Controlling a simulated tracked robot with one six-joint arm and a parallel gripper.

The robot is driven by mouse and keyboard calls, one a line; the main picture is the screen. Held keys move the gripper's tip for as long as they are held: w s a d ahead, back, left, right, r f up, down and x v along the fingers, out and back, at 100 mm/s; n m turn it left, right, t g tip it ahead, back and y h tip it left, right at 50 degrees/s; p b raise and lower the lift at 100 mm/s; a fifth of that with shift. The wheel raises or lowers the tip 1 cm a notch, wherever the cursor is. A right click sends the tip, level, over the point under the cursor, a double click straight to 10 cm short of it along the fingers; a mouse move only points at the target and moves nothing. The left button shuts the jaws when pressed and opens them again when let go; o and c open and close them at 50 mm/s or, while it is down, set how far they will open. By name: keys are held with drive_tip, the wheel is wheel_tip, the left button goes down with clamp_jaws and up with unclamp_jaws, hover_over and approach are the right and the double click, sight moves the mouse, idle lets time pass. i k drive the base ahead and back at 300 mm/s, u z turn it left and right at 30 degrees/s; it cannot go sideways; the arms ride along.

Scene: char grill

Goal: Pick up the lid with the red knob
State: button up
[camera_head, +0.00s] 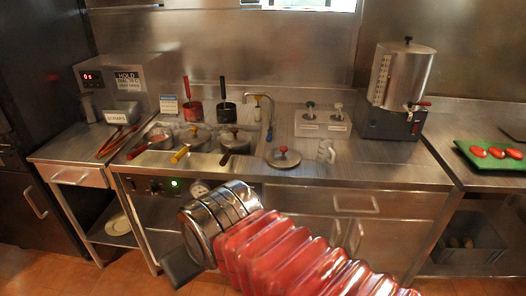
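A round steel lid with a red knob (283,159) lies flat on the steel counter, knob up, right of the row of pots. My arm (270,245), with red ribbed sleeving and chrome rings, crosses the lower middle in front of the counter. It appears below and in front of the lid, apart from it. A dark block shows at the arm's left end. I cannot make out any gripper fingers, so whether my gripper is open or shut does not show.
Several pots with handles, including a lidded one (195,139), sit left of the lid. A small white object (326,151) stands close to its right. Two pump dispensers (323,124) and a faucet (263,105) are behind. A steel urn (403,77) stands right. The front counter at right is clear.

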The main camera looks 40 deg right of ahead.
sight(282, 157)
drive_tip(key=u, duration=0.05)
drive_tip(key=i, duration=0.6)
drive_tip(key=z, duration=0.55)
drive_tip(key=i, duration=0.7)
drive_tip(key=z, duration=0.55)
